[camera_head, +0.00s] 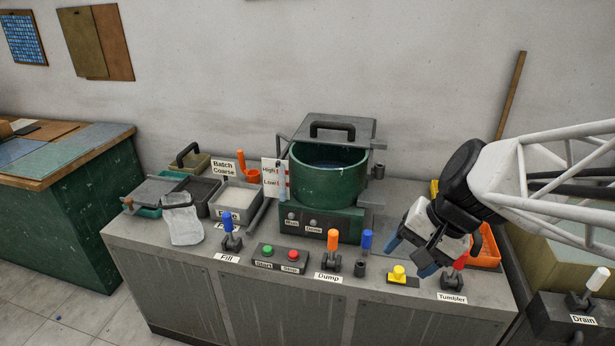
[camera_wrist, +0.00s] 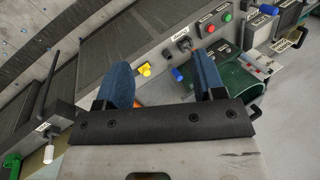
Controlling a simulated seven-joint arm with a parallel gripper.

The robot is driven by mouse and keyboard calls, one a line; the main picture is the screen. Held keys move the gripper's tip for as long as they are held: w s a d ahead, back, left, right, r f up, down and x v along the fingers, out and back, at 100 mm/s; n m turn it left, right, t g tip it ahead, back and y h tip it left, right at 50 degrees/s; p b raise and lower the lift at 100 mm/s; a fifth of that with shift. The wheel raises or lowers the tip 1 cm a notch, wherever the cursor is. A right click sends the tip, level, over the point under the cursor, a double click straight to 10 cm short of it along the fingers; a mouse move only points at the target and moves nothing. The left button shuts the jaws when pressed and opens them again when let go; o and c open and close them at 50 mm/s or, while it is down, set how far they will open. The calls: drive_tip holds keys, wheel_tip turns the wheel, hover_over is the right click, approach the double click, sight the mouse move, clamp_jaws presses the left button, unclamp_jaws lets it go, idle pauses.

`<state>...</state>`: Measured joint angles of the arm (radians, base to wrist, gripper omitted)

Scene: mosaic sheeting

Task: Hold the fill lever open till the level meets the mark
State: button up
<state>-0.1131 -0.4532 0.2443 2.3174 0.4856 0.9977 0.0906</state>
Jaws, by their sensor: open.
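The fill lever (camera_head: 228,229) has a blue knob and a dark base, and stands upright behind the "Fill" label at the bench's left front. The green tub (camera_head: 328,180) with its lid raised stands at the back middle, with dark liquid inside. A level gauge (camera_head: 276,180) marked "High" and "Low" stands at its left; the level is too small to read. My gripper (camera_head: 412,256) is over the right part of the bench, well right of the fill lever. In the wrist view my gripper's blue fingers (camera_wrist: 164,85) are apart with nothing held.
An orange-knobbed dump lever (camera_head: 333,241), green and red buttons (camera_head: 280,254), a yellow button (camera_head: 398,272) and a red-knobbed tumbler lever (camera_head: 459,262) line the front. A plastic bag (camera_head: 182,222) and trays lie left. A drain lever (camera_head: 596,280) is far right.

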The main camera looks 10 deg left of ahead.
drive_tip(key=w+a+f+m+g+y, duration=0.1)
drive_tip(key=w+a+f+m+y, duration=0.35)
drive_tip(key=w+a, duration=0.7)
drive_tip(key=w+a+f+m+g+y, duration=0.1)
drive_tip(key=w+a+f+m+y, duration=0.45)
drive_tip(key=a, duration=1.05)
drive_tip(key=w+a+f+m+t+y, duration=0.1)
drive_tip(key=w+a+f+m+t, duration=0.1)
drive_tip(key=w+a+f, duration=0.6)
drive_tip(key=m+t+y, duration=0.2)
drive_tip(key=m+t, duration=0.2)
drive_tip(key=m, duration=0.2)
approach(232, 224)
drive_tip(key=a, duration=0.4)
drive_tip(key=shift+w+r, duration=0.15)
drive_tip(key=shift+w, duration=0.25)
drive_tip(key=shift+x, duration=3.8)
